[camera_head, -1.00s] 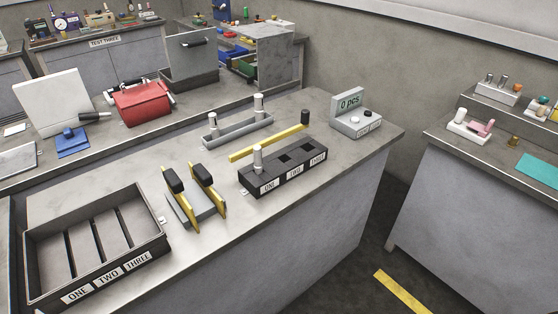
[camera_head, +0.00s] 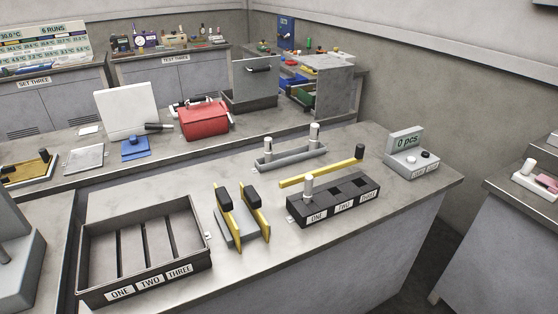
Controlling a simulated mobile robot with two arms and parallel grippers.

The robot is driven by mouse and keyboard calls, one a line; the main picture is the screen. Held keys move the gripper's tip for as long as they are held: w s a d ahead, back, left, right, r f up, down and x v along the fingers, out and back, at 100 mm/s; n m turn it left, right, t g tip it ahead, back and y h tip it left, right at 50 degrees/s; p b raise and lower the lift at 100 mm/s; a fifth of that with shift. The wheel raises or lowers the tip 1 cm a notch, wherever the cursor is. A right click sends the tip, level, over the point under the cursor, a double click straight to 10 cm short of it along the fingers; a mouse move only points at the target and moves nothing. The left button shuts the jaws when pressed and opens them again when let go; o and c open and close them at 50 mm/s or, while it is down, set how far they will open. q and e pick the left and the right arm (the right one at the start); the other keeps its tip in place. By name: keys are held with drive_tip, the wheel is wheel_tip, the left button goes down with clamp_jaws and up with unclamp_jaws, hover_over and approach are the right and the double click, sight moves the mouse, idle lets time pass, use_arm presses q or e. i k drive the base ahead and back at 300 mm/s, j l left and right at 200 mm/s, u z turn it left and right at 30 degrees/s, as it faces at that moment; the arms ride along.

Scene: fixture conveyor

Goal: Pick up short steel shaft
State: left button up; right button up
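Two upright steel shafts stand in a grey rack at the middle of the bench, a left one (camera_head: 267,148) and a right one (camera_head: 314,135). The grey rack (camera_head: 291,154) is long and narrow. A third steel shaft (camera_head: 308,187) stands upright in slot ONE of the black block (camera_head: 345,211); the block's slots TWO and THREE look empty. I cannot tell for certain which shaft is the short one. Neither of my grippers is in view.
A black-walled tray (camera_head: 205,245) labelled ONE, TWO, THREE is at the front left. A yellow-sided fixture (camera_head: 242,237) with black handles stands beside it. A yellow bar (camera_head: 315,174) with a black knob lies between rack and block. A counter reading 0 pcs (camera_head: 404,150) stands at the right end.

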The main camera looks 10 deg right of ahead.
sight(267, 151)
drive_tip(key=i+l+u, duration=0.15)
drive_tip(key=u, duration=0.25)
drive_tip(key=i+l+u, duration=0.1)
drive_tip(key=l+u, duration=0.35)
drive_tip(key=i+l+u, duration=0.1)
drive_tip(key=l+u, duration=0.15)
drive_tip(key=u, duration=0.15)
